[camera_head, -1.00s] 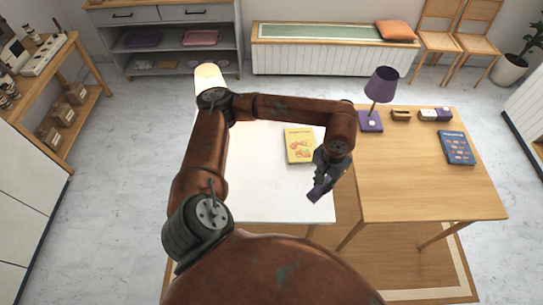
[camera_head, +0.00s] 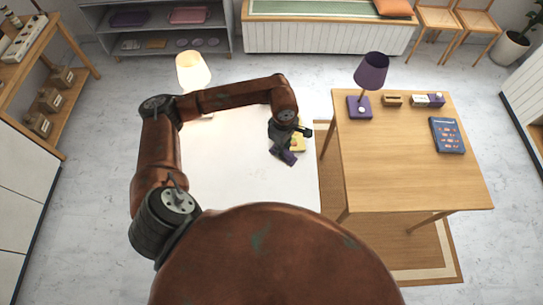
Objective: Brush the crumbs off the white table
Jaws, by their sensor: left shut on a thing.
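The white table (camera_head: 225,180) stands in front of me, left of the wooden table. Faint specks (camera_head: 262,173) lie on its middle; they are too small to tell clearly as crumbs. I cannot tell whether the purple thing touches the tabletop. My right gripper is not in view.
A lit lamp (camera_head: 193,70) stands at the white table's back left. The wooden table (camera_head: 400,175) at the right holds a purple lamp (camera_head: 371,70), a blue book (camera_head: 447,135) and small items along its back. The white table's front and left are clear.

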